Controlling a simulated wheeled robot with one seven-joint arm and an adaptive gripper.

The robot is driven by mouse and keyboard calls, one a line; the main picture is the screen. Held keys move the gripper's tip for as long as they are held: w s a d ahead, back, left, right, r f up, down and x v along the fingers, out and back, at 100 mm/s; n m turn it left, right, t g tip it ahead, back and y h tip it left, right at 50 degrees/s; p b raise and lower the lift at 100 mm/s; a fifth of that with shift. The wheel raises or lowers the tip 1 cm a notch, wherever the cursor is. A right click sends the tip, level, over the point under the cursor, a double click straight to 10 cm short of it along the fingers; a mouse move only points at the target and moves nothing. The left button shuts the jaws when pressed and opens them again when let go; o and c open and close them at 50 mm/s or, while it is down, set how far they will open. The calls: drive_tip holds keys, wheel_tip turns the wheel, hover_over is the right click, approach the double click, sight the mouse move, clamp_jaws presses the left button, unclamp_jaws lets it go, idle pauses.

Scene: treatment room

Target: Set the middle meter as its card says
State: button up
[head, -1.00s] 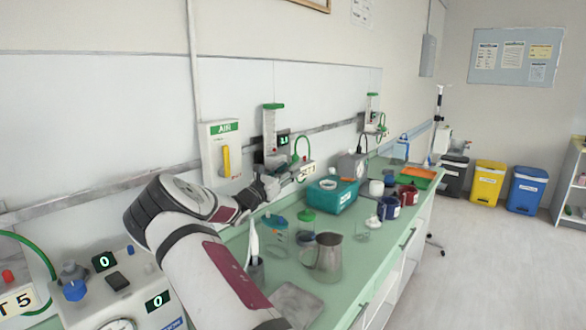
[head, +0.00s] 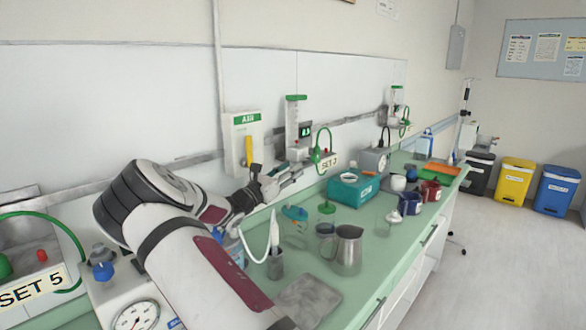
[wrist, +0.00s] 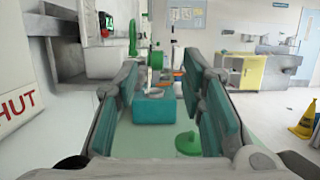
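The middle meter (head: 292,123) is an upright clear tube with a green top on the wall rail. Its small dark display (head: 306,129) has green digits too small to read surely. A green hose (head: 326,137) curves from its green fitting. Its card (head: 328,160) reads "SET" and a digit that I cannot read surely. My gripper (head: 296,173) is just below and left of the card, in front of the rail. In the wrist view my gripper (wrist: 163,75) is open, with nothing between its fingers; the display (wrist: 106,24) shows at upper left.
A teal box (head: 350,193), a metal jug (head: 347,248) and dark mugs (head: 410,203) stand on the green counter. A yellow-handled wall unit (head: 243,140) is left of the meter. Another meter (head: 397,100) is farther right; a "SET 5" card (head: 32,288) is at left.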

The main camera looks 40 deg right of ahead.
drive_tip(key=s+a+f+m+g+y, duration=0.1)
drive_tip(key=s+a+m+g+y, duration=0.3)
drive_tip(key=s+m+y, duration=0.8)
drive_tip(key=s+a+r+m+t+y, duration=0.1)
drive_tip(key=s+a+m+t+y, duration=0.2)
drive_tip(key=s+a, duration=0.8)
drive_tip(key=s+a+r+m+t+y, duration=0.2)
drive_tip(key=s+a+y, duration=0.35)
drive_tip(key=a, duration=0.95)
drive_tip(key=n+g+h, duration=0.1)
drive_tip(key=n+h, duration=1.6)
drive_tip(key=h, duration=0.1)
approach(313, 157)
drive_tip(key=d, duration=0.7)
drive_tip(key=w+d+p, duration=0.1)
drive_tip(key=d, duration=0.3)
drive_tip(key=shift+r, duration=0.2)
